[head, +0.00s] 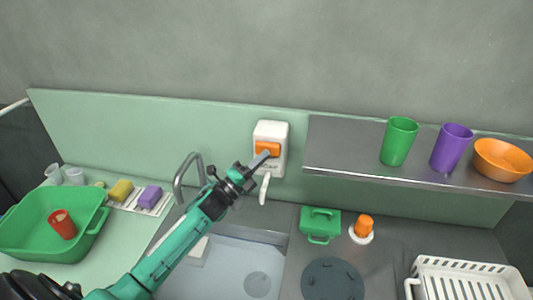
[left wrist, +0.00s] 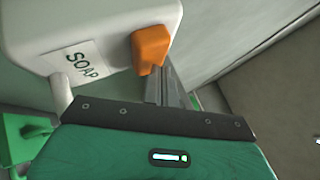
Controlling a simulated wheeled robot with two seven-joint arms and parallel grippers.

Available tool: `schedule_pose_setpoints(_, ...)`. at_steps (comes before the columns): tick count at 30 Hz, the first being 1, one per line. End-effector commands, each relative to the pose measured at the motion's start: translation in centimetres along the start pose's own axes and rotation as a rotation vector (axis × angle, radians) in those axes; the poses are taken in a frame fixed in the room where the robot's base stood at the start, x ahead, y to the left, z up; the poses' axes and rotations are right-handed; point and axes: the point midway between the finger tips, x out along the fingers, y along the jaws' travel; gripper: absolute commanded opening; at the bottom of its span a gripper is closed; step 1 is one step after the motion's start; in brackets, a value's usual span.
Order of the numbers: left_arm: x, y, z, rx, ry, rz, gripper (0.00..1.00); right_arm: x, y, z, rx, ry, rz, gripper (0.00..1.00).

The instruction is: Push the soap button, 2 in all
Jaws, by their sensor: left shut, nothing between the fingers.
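The soap dispenser (head: 279,133) is a white box on the green wall panel above the sink. Its orange button (head: 268,148) is on its front, and a white spout hangs below. My left gripper (head: 264,157) is shut and empty, with its fingertips right at the button. In the left wrist view the fingertips (left wrist: 160,82) overlap the lower part of the orange button (left wrist: 150,46), beside the SOAP label (left wrist: 84,62). I cannot tell whether they press it. My right gripper is in neither view.
A grey shelf (head: 340,150) to the right holds a green cup (head: 399,141), a purple cup (head: 451,147) and an orange bowl (head: 502,160). A tap (head: 182,172) stands left of the dispenser. A green tub (head: 40,243) is at far left, a white rack (head: 466,281) at lower right.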

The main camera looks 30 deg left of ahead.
Motion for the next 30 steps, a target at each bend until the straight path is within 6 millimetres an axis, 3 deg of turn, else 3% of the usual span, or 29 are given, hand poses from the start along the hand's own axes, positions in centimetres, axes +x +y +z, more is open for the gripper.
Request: schedule_pose_setpoints(30, -0.25, -0.25, -0.17, 0.000, 0.000, 0.000, 0.00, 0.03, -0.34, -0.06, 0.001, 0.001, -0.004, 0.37)
